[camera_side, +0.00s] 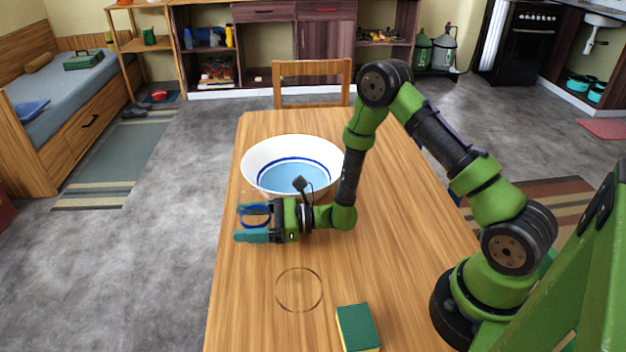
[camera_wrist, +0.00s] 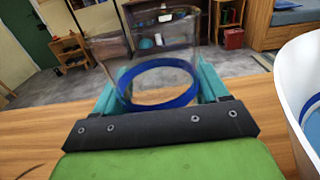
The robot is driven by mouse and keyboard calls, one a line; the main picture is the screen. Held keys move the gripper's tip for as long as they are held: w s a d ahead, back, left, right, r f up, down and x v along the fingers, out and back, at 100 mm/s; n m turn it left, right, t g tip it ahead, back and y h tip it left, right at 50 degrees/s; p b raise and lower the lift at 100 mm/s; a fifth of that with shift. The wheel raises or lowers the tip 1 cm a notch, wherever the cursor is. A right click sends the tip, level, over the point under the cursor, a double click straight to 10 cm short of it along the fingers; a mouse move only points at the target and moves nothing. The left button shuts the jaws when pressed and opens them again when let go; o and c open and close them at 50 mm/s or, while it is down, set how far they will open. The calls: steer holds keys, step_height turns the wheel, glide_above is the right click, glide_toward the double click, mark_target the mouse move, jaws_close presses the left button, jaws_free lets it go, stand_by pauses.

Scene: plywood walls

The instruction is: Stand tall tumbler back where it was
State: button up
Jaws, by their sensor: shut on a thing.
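The tall tumbler (camera_wrist: 160,85) is clear glass with a blue band and shows between my gripper's fingers in the wrist view. In the side view its blue band (camera_side: 256,216) shows at the fingers, and the clear glass is hard to make out. My gripper (camera_side: 246,222) has teal fingers, reaches left in front of the bowl and is shut on the tumbler. In the wrist view the tumbler looks roughly upright. A thin round outline (camera_side: 299,290) marks the bare tabletop nearer the camera. I cannot tell how far the tumbler is above the table.
A large white bowl (camera_side: 262,156) with blue inside stands just behind my gripper; its rim is at the right in the wrist view (camera_wrist: 295,110). A green and yellow sponge (camera_side: 357,327) lies front right of the outline. The wooden table (camera_side: 245,295) is clear around the outline.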

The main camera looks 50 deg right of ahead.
steer(key=shift+f, duration=0.15)
steer(key=o, duration=0.9)
steer(key=shift+c, duration=0.2)
